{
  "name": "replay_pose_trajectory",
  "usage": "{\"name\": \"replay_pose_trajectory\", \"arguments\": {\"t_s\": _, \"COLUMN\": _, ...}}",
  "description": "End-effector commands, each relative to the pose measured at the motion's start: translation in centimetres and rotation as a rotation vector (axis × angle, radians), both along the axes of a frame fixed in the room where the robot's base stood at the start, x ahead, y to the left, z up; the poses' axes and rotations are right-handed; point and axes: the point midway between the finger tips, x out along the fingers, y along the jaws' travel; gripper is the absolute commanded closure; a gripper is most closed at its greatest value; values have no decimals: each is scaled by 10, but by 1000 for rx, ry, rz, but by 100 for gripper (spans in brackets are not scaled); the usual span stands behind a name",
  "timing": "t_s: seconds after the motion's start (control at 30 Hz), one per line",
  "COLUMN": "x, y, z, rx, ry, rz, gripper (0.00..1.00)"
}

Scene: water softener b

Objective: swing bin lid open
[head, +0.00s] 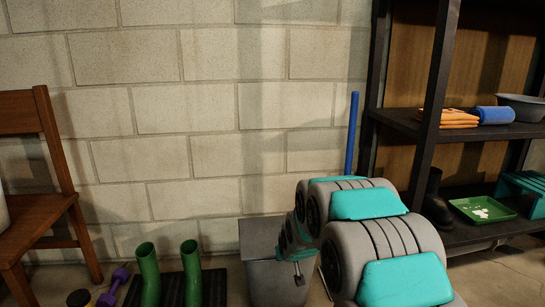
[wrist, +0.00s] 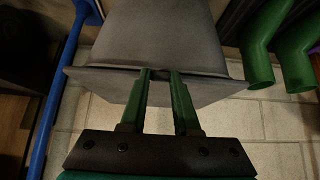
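A grey bin (head: 275,285) stands on the floor against the brick wall, left of my arm in the head view. Its flat grey lid (head: 260,235) lies closed on top. In the wrist view, which looks upside down, the bin body (wrist: 155,30) fills the top and the lid (wrist: 100,90) is a band below it. My gripper (wrist: 161,74) has its two green fingers a little apart at the middle of the lid's front edge. I see nothing clearly held between them. Contact with the edge cannot be told. My arm hides the bin's right side in the head view.
Green boots (head: 170,275) stand on a dark mat left of the bin, beside purple dumbbells (head: 113,287). A wooden chair (head: 45,190) is at far left. A blue pole (head: 352,130) leans behind my arm, and a dark shelf (head: 470,130) stands at right.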

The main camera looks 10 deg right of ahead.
Motion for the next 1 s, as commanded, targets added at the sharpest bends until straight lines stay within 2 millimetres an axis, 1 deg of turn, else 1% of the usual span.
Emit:
{"name": "replay_pose_trajectory", "arguments": {"t_s": 0.03, "x": 0, "y": 0, "z": 0, "rx": 0, "ry": 0, "rz": 0, "gripper": 84}}
{"name": "replay_pose_trajectory", "arguments": {"t_s": 0.17, "x": 0, "y": 0, "z": 0, "rx": 0, "ry": 1, "rz": 0, "gripper": 98}}
{"name": "replay_pose_trajectory", "arguments": {"t_s": 0.2, "x": 0, "y": 0, "z": 0, "rx": 0, "ry": 1, "rz": 0, "gripper": 100}}
{"name": "replay_pose_trajectory", "arguments": {"t_s": 0.37, "x": 0, "y": 0, "z": 1, "rx": 0, "ry": 1, "rz": 0, "gripper": 100}}
{"name": "replay_pose_trajectory", "arguments": {"t_s": 0.47, "x": 1, "y": 0, "z": 6, "rx": 0, "ry": 1, "rz": 0, "gripper": 100}}
{"name": "replay_pose_trajectory", "arguments": {"t_s": 1.0, "x": 10, "y": 0, "z": 51, "rx": 0, "ry": -3, "rz": 0, "gripper": 100}}
